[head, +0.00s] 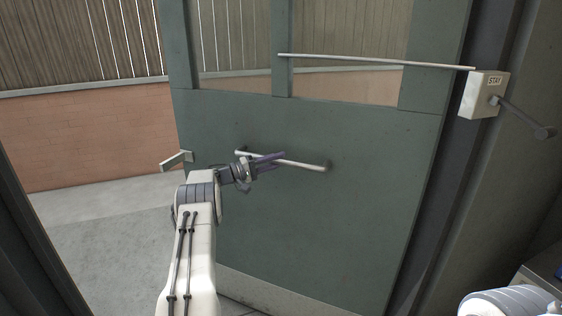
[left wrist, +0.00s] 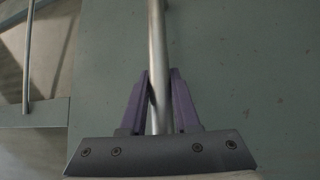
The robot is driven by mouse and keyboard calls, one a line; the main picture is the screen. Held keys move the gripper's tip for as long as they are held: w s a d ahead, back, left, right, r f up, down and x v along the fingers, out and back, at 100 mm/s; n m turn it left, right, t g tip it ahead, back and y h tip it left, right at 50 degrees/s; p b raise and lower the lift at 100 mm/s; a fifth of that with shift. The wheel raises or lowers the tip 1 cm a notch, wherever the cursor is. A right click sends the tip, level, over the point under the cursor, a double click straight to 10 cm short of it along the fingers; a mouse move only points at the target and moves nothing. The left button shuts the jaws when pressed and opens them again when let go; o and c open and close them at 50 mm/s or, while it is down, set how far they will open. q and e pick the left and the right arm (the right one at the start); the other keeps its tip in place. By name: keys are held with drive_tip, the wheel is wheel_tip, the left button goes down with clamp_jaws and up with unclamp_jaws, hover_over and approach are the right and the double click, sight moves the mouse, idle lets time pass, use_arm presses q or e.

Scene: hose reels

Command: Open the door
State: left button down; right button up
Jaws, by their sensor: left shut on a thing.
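The green door (head: 320,225) fills the middle of the head view and stands ajar, with an open gap along its left edge. A grey horizontal bar handle (head: 300,163) is mounted across its face; it runs up the middle of the left wrist view (left wrist: 157,45). My left gripper (head: 272,163) is shut on the bar, with its purple fingers (left wrist: 160,100) on either side of it. A small lever (head: 177,160) sticks out at the door's left edge. My right gripper is out of view.
A thin rod (head: 375,61) runs across the door's upper part to a box marked STAY (head: 482,95) on the right frame, with a dark lever (head: 525,118). Past the gap lie a grey floor (head: 95,225) and a brick wall (head: 85,140).

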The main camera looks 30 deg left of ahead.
use_arm(q)
drive_tip(key=c, duration=0.7)
unclamp_jaws()
drive_tip(key=shift+w+d+f, duration=0.1)
drive_tip(key=shift+d+f, duration=0.15)
drive_tip(key=shift+f, duration=0.1)
drive_tip(key=shift+o, duration=0.2)
drive_tip(key=shift+a+r, duration=0.2)
drive_tip(key=b+v, duration=0.1)
drive_tip(key=v, duration=0.9)
drive_tip(key=shift+s+a, duration=0.15)
drive_tip(key=shift+s, duration=0.1)
drive_tip(key=shift+c, duration=0.2)
